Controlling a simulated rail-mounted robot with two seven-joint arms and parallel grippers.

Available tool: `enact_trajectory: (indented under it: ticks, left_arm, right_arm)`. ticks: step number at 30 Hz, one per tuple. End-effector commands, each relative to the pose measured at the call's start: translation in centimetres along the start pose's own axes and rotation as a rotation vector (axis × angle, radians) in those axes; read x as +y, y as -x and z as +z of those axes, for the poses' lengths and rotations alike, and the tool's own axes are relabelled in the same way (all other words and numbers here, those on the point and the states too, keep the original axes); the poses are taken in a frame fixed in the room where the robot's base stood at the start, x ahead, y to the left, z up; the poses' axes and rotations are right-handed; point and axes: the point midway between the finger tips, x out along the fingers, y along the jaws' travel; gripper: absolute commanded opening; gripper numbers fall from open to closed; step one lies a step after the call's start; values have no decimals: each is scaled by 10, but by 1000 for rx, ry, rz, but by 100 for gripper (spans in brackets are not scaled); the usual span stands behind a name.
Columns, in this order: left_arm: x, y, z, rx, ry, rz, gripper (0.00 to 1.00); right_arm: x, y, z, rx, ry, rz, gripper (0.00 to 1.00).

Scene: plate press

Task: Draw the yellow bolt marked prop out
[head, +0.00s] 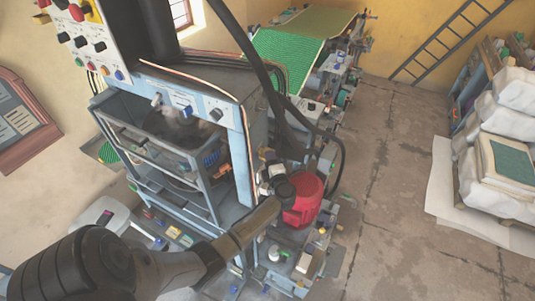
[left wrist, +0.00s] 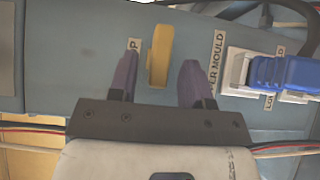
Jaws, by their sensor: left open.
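The yellow bolt (left wrist: 160,56) stands out from a blue-grey panel (left wrist: 75,60) in the left wrist view. It appears as an upright rounded bar. My left gripper (left wrist: 158,68) is open, with one purple-grey finger on each side of the bolt. A gap shows between the bolt and each finger, the right one being wider. The left finger partly covers a label, leaving only a final P readable. In the head view my left gripper (head: 266,172) is small at the press's right side, and I cannot make out the bolt there. My right gripper is out of view.
A blue handle (left wrist: 285,72) on a white mount sits right of the fingers, by a label ending in MOULD (left wrist: 217,62). Wires run across both sides below. In the head view, the blue press frame (head: 245,150) stands close by; open floor (head: 400,210) lies to the right.

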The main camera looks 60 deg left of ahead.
Motion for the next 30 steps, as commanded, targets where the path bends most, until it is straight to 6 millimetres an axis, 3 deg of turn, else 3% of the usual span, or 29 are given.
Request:
enact_trajectory:
  ticks: [9,20,30]
  left_arm:
    - [0,-28,0,-1,1,1,45]
    - [0,-31,0,-1,1,0,45]
    - [0,-31,0,-1,1,0,15]
  right_arm:
    - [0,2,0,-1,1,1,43]
    - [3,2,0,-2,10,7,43]
    - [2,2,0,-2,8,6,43]
